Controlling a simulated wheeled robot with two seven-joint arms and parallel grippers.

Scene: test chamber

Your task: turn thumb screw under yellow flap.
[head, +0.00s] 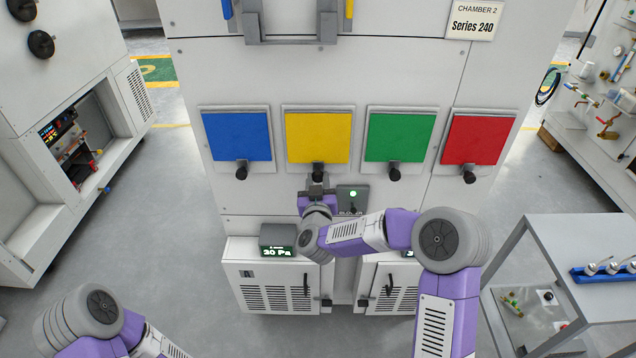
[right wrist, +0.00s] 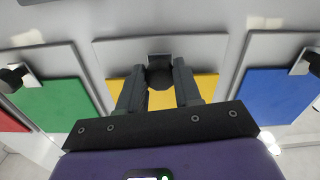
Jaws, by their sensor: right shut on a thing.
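The yellow flap (head: 318,137) is a square panel on the white chamber front, second from the left, and hangs shut. Its black thumb screw (head: 318,170) sits at the flap's lower edge. My right gripper (head: 317,186) reaches up to it from below. In the right wrist view the two dark fingers (right wrist: 160,88) stand on either side of the thumb screw (right wrist: 160,72) and are shut on it, with the yellow flap (right wrist: 203,86) behind. My left arm shows at the lower left, but its gripper is out of view.
Blue (head: 238,136), green (head: 400,137) and red (head: 474,139) flaps with their own black screws flank the yellow one. A small box with a green light (head: 353,197) sits just right of my right gripper. A display (head: 278,242) reads 30 Pa. A grey table (head: 580,250) stands at right.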

